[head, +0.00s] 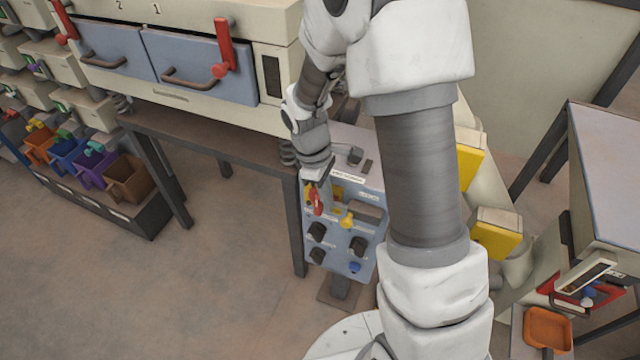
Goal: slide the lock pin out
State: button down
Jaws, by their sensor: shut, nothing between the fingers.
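My arm reaches down over the grey-blue control panel (340,242). My gripper (316,181) is shut at the panel's upper left corner. A small red part (315,203) shows just below its fingertips; I cannot tell whether they touch it. A yellow knob (347,219) sits to the right of the red part, with several black knobs (318,232) and a blue knob (355,267) lower down. I cannot single out the lock pin for certain; the red part may be it or hide it. The gripper covers some of the panel's top left.
A cream machine with blue drawers (198,64) and red levers (224,48) stands at the upper left. Coloured bins (90,163) line a rack at the left. A grey table leg (291,220) stands beside the panel. The floor (210,260) at lower left is clear.

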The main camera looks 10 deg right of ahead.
aim_at(348, 220)
jog(key=shift+s+d+f, duration=0.2)
jog(key=shift+s+d, duration=0.2)
jog(key=shift+d, duration=0.2)
jog(key=shift+s+d+f, duration=0.2)
jog(key=shift+s+d, duration=0.2)
jog(key=shift+d, duration=0.15)
jog(key=s+d, duration=0.2)
jog(key=d, duration=0.1)
jog(key=shift+s, duration=0.1)
